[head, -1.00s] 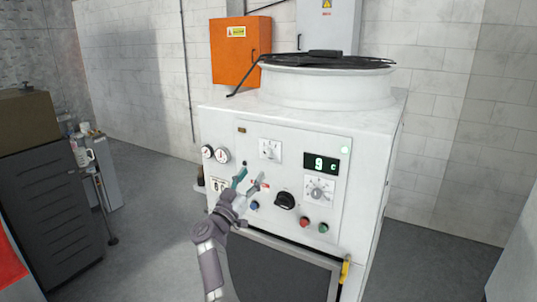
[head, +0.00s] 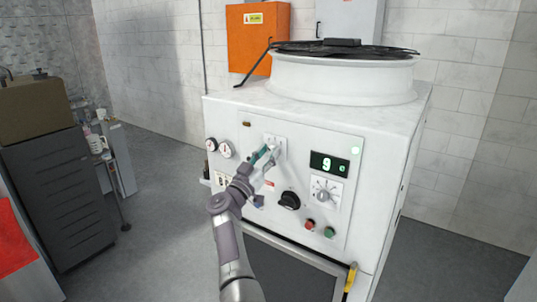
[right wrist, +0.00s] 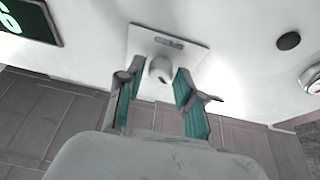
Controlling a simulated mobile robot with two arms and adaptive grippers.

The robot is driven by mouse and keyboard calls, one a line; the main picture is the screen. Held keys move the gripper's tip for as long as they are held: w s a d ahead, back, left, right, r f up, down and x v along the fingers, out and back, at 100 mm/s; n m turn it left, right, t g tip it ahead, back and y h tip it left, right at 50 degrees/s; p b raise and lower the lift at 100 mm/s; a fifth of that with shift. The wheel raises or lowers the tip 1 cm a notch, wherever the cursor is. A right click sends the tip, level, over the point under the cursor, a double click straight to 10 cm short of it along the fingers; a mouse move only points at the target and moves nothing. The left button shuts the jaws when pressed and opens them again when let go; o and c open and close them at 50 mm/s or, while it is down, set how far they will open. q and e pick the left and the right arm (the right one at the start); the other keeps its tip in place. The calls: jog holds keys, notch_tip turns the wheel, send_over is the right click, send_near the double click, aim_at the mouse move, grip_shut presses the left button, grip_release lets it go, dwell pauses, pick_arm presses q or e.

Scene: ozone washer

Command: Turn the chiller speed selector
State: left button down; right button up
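The chiller is a white cabinet (head: 385,150) with a control panel on its front. A selector with a small light knob on a square white plate (head: 275,141) sits at the panel's upper left. The right wrist view shows its knob (right wrist: 160,69) close up, on its plate (right wrist: 166,43). My right gripper (head: 266,155) is in front of this selector, partly covering it. In the right wrist view the gripper (right wrist: 155,88) is open, with one teal-padded finger on each side of the knob. Contact with the knob cannot be told. My left gripper is not in view.
The panel also has a green-lit display (head: 329,164), a round dial (head: 325,191), a black rotary knob (head: 289,200), red (head: 309,225) and green (head: 329,232) buttons, and gauges (head: 226,149). A dark cabinet (head: 50,185) stands left, with open floor between.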

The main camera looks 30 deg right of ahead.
grip_shut()
jog(key=shift+f, duration=0.1)
